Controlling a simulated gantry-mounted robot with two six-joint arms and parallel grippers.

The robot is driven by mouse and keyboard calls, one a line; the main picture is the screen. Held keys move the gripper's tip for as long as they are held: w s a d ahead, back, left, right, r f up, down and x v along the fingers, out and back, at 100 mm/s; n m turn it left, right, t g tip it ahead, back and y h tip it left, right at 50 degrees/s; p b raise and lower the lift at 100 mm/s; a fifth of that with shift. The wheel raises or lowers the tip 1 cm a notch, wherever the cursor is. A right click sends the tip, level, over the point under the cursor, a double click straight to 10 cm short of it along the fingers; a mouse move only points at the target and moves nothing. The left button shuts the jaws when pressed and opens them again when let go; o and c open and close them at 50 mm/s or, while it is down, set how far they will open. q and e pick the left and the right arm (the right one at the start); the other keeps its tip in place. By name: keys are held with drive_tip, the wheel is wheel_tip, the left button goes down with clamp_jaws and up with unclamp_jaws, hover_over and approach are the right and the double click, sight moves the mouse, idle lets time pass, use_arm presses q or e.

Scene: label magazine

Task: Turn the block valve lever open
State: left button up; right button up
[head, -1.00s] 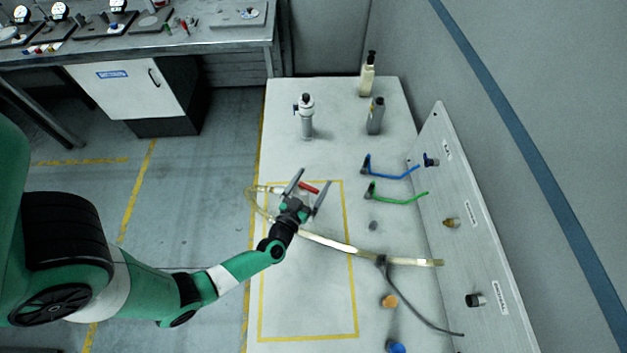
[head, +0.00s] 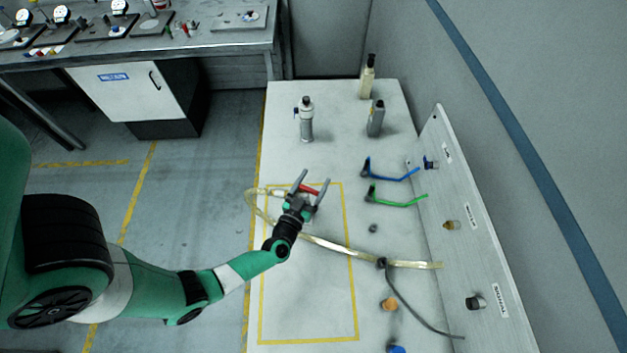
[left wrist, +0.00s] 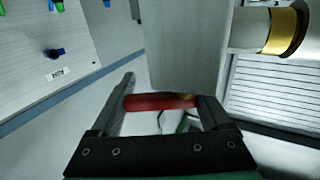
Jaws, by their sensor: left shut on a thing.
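The red lever (head: 309,189) of the block valve lies above the table inside the yellow-taped rectangle, near its top edge. My left gripper (head: 315,182) is shut on the lever, with a finger at either end of the visible red part. In the left wrist view the red lever (left wrist: 160,102) spans the gap between the two fingers. The valve body is mostly hidden behind my gripper in the head view. A clear hose (head: 340,247) loops beside the gripper and runs right toward the panel. My right gripper is not in view.
A white panel (head: 470,245) with several fittings stands along the table's right side. Blue (head: 395,175) and green (head: 400,201) bent handles stand near it. Several bottles, one a grey bottle (head: 376,120), stand at the back. The table inside the yellow rectangle's lower part is mostly clear.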

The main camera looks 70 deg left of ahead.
use_arm(q)
drive_tip(key=shift+s+a+n+g+y+p, duration=0.1)
drive_tip(key=shift+a+n+g+y+p, duration=0.15)
drive_tip(key=shift+n+g+y, duration=0.5)
drive_tip(key=shift+s+a+n+g+y+p, duration=0.1)
drive_tip(key=shift+n+g+y+p, duration=0.3)
drive_tip(key=shift+g, duration=0.45)
drive_tip(key=shift+a+n+g+y+p, duration=0.15)
drive_tip(key=shift+a+n+g+y, duration=0.05)
drive_tip(key=shift+n+g+y, duration=0.55)
drive_tip(key=o, duration=1.2)
drive_tip(key=p+v, duration=0.1)
drive_tip(key=v, duration=1)
drive_tip(key=shift+s+d, duration=0.15)
drive_tip(key=shift+d, duration=0.1)
